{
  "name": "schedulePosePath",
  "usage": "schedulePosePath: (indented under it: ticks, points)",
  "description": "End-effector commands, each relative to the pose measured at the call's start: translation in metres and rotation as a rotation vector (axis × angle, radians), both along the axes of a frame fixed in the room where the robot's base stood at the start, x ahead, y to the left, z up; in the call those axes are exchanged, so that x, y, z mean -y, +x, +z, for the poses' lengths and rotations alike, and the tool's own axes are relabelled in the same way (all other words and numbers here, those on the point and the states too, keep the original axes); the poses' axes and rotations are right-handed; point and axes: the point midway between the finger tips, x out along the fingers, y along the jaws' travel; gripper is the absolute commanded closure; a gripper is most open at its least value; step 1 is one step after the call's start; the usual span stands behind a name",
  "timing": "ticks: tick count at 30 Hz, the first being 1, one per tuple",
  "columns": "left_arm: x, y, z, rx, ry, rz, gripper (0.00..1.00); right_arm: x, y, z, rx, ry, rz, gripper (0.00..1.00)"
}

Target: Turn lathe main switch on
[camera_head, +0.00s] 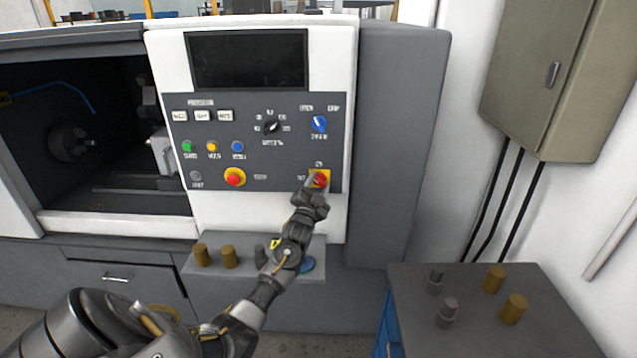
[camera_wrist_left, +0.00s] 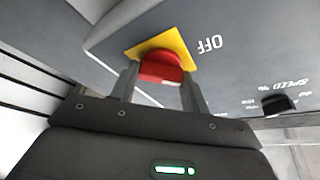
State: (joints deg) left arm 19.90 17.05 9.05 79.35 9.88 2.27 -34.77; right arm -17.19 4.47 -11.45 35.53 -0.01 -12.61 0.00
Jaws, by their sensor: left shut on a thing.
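The lathe main switch is a red knob (camera_head: 320,179) on a yellow square plate, low at the right of the lathe's control panel (camera_head: 262,160). In the left wrist view the red knob (camera_wrist_left: 161,67) sits between my two fingers, on its yellow plate (camera_wrist_left: 180,47), with the label OFF beside it. My left gripper (camera_head: 314,186) is at the panel, shut on the red knob; it also shows in the left wrist view (camera_wrist_left: 160,85). The gripper hides part of the plate in the head view. My right gripper does not show.
A red mushroom button (camera_head: 235,177) and a blue rotary switch (camera_head: 319,124) are on the same panel. A ledge with brown cylinders (camera_head: 229,258) juts out below. A dark cabinet (camera_head: 480,335) with several small parts stands at the right. A wall box (camera_head: 555,80) hangs above it.

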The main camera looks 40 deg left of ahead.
Motion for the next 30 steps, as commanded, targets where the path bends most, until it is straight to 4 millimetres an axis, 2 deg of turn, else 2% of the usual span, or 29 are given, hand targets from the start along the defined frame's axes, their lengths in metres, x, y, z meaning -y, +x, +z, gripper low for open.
schedulePosePath:
  ticks: [18, 30]
  points:
    - [0.000, -0.001, 0.003, -0.344, 0.450, -0.003, 0.77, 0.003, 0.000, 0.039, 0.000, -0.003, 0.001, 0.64]
    - [0.000, -0.001, 0.002, -0.475, 0.621, -0.002, 0.77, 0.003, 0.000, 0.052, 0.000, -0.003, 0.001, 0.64]
